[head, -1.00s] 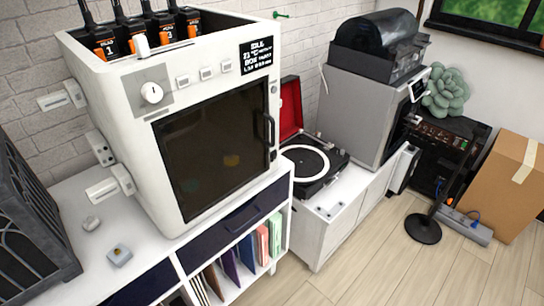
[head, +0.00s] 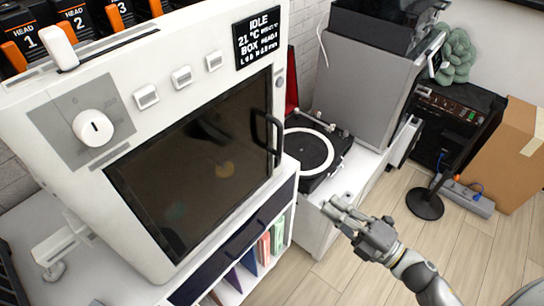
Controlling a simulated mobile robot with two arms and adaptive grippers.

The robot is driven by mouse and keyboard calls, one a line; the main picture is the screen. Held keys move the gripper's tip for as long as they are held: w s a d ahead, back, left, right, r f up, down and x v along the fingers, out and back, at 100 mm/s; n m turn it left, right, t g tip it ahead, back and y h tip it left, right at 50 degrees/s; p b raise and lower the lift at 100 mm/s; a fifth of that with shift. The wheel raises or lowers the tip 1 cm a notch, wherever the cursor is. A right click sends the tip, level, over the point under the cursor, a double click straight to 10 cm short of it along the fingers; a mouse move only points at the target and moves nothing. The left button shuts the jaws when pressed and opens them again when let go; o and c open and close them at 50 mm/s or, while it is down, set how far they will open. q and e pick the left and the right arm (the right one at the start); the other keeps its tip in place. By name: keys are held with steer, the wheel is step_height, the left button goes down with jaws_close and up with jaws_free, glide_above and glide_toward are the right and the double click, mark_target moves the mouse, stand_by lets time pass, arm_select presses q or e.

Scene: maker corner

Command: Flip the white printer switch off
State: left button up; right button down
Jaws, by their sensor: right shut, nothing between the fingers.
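The white printer (head: 60,190) fills the left of the head view, with a dark front window and a display reading IDLE. A white upright lever (head: 57,46), which looks like the switch, stands at its top edge by the numbered heads. A round white knob (head: 93,127) sits on a grey plate below it, with white buttons (head: 181,77) to its right. My right gripper (head: 338,206) is shut and empty, low and right of the printer, apart from it. My left gripper is not in view.
A black handle (head: 268,138) stands out from the printer's right front. A turntable (head: 318,150) lies on a white cabinet to the right, near my right gripper. A cardboard box (head: 500,160) and a stand base (head: 424,203) are on the floor at the right.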

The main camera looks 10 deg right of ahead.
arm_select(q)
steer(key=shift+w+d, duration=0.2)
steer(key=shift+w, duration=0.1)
arm_select(e)
steer(key=shift+a+r+n+g+y, duration=0.3)
steer(key=shift+a+r+n+y, duration=0.25)
steer(key=shift+r+n, duration=0.25)
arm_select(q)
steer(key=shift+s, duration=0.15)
arm_select(e)
steer(key=shift+r, duration=0.1)
steer(key=p, duration=0.3)
glide_toward(272, 162)
steer(key=r+x, duration=0.1)
steer(key=x, duration=0.4)
steer(key=shift+w+a+f, duration=0.25)
steer(key=shift+w+a, duration=0.1)
steer(key=shift+a, duration=0.1)
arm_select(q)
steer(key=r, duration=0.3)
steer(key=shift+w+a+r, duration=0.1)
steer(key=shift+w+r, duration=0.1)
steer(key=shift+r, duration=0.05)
